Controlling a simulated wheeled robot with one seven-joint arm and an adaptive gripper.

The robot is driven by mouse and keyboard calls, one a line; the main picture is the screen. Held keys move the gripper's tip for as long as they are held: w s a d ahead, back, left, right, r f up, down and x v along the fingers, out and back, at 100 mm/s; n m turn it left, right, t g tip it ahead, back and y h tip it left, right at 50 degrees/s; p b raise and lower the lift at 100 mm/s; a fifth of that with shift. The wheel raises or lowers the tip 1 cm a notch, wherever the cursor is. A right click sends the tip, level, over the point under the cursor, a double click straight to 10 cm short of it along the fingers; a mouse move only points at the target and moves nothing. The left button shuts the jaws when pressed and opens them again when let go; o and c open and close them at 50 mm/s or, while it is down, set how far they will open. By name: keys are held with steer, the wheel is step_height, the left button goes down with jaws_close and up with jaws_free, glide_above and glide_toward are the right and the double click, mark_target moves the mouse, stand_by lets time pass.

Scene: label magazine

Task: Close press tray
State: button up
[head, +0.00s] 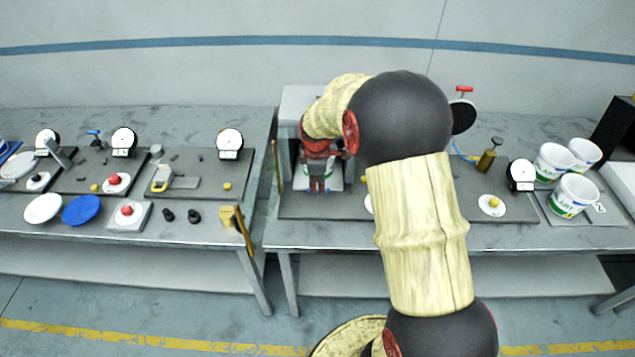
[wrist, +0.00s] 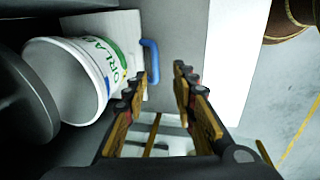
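The press tray (wrist: 128,28) is a pale plate with a blue handle (wrist: 152,62) at its edge in the wrist view. A white tub (wrist: 78,80) with a green and blue label is on the tray's side of the handle. My gripper (wrist: 160,78) is open, its two fingers apart with nothing clearly held between them. The handle is close to the left finger's tip; I cannot tell whether they touch. In the head view my gripper (head: 318,182) reaches down in front of the pale press (head: 297,105), and my arm hides much of it.
Dark round machine parts (wrist: 22,105) are left of the tub in the wrist view. White tubs (head: 574,193) stand at the right of the bench. A gauge (head: 521,174) stands beside them. Another bench (head: 75,218) with plates and gauges is at left, across a gap.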

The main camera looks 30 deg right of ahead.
steer(key=shift+s+a+r+p, duration=0.1)
steer(key=shift+s+r+p, duration=0.1)
steer(key=shift+r+p, duration=0.55)
steer(key=shift+s+a+r+p, duration=0.15)
steer(key=shift+r+p, duration=0.15)
steer(key=shift+r, duration=0.8)
step_height(320, 180, up, 12)
steer(key=s+a, duration=0.1)
steer(key=shift+s+f, duration=0.15)
steer(key=shift+s, duration=0.25)
steer(key=shift+a, duration=0.1)
steer(key=shift+c, duration=0.2)
